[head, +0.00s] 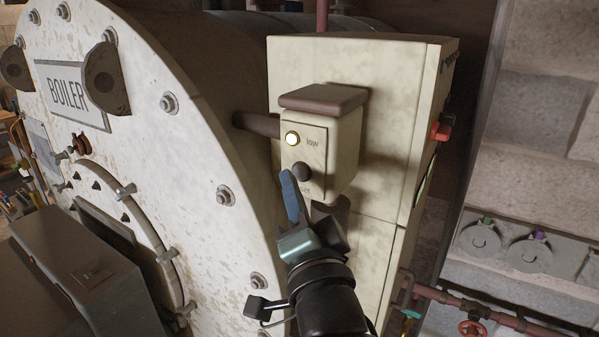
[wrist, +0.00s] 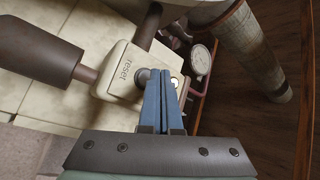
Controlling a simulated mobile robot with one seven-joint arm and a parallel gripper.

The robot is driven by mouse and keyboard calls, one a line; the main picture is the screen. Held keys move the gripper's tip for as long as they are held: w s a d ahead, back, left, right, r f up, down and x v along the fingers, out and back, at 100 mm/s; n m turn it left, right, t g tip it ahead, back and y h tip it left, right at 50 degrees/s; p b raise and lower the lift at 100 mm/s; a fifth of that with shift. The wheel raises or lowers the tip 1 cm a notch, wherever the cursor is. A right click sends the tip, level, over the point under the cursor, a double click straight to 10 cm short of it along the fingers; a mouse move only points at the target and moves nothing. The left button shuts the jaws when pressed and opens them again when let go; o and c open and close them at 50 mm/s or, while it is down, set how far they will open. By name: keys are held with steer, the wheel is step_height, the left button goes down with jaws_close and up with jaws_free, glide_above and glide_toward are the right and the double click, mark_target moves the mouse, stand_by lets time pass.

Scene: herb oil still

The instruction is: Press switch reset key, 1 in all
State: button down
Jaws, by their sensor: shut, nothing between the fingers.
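The switch box (head: 340,150) is a small cream housing with a brown cap, fixed to the side of a tall cream cabinet. In the wrist view the label "reset" is readable beside the key (wrist: 142,76). My gripper (head: 287,174) is shut and empty, its blue fingertips (wrist: 159,72) right beside the key. I cannot tell whether they touch it.
The boiler (head: 190,70) stands close on the left, with studs along its rim. The cream cabinet (head: 395,120) is behind the switch box and has a red handle (head: 441,131). A pipe with a red valve wheel (head: 473,328) is at lower right. A gauge (wrist: 201,59) shows in the wrist view.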

steer(key=shift+d, duration=0.1)
steer(key=shift+w+d, duration=0.15)
steer(key=shift+w, duration=0.2)
steer(key=shift+w+d, duration=0.25)
stand_by(0.6)
steer(key=shift+a, duration=0.1)
steer(key=shift+s+a, duration=0.4)
steer(key=shift+s, duration=0.25)
steer(key=shift+s+a+p, duration=0.5)
steer(key=shift+s+a, duration=0.25)
steer(key=shift+s, duration=0.25)
steer(key=shift+s+a+p, duration=0.5)
steer(key=shift+s+a, duration=0.2)
steer(key=shift+s, duration=0.3)
